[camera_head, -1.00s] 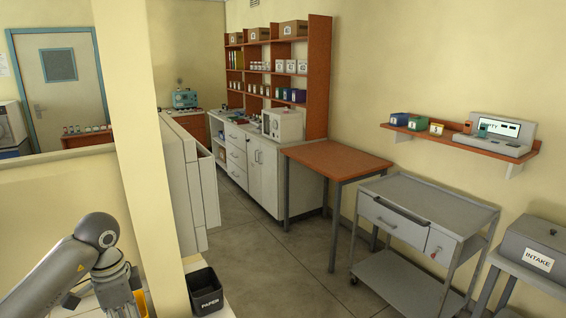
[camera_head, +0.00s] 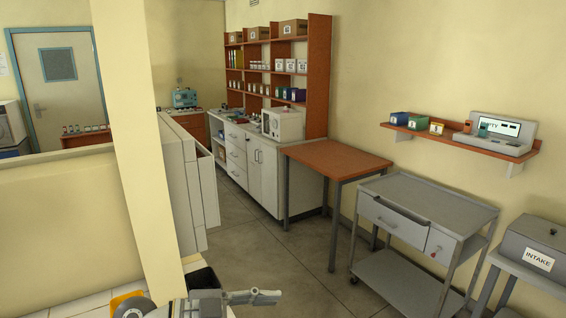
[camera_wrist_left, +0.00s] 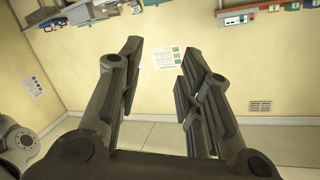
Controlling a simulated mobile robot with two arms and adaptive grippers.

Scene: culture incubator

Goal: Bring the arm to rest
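My left arm comes in at the bottom of the head view. Its gripper (camera_head: 268,297) is seen from the side there, pointing right, low in front of the dark bin. In the left wrist view both dark fingers of the left gripper (camera_wrist_left: 158,58) stand apart with a wide gap. My right gripper is in neither view.
A yellow pillar (camera_head: 145,160) stands close by on the left, beside a low wall (camera_head: 60,215). A grey trolley (camera_head: 425,215) and an INTAKE box (camera_head: 540,245) stand at right. The floor (camera_head: 265,270) between is clear.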

